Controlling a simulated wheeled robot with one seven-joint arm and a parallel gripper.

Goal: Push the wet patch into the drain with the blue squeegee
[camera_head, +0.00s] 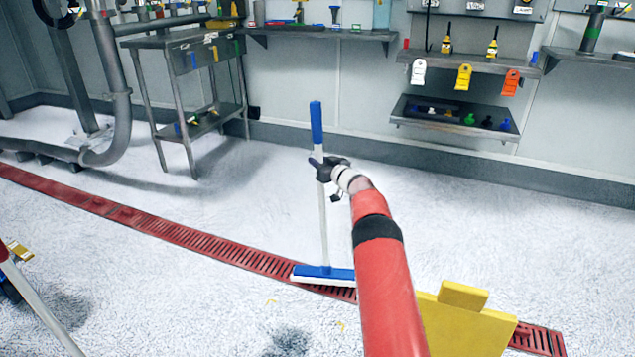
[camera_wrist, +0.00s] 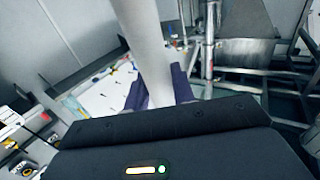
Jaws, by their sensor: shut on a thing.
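The blue squeegee (camera_head: 322,225) stands nearly upright, with a blue grip at the top, a white pole and a blue head low down. Its head lies over the red slotted drain (camera_head: 230,252), which crosses the floor diagonally. My gripper (camera_head: 325,168) is shut on the pole just below the blue grip. In the wrist view the white pole (camera_wrist: 150,50) rises between the dark fingers (camera_wrist: 160,95). A dark wet patch (camera_head: 288,342) shows on the floor at the bottom of the head view, on the near side of the drain, apart from the squeegee head.
A yellow board (camera_head: 465,325) stands at the lower right, close to the drain. A metal side table (camera_head: 185,85) and wall shelves (camera_head: 470,65) line the back. Another pole (camera_head: 38,305) shows at the lower left. The floor beyond the drain is clear.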

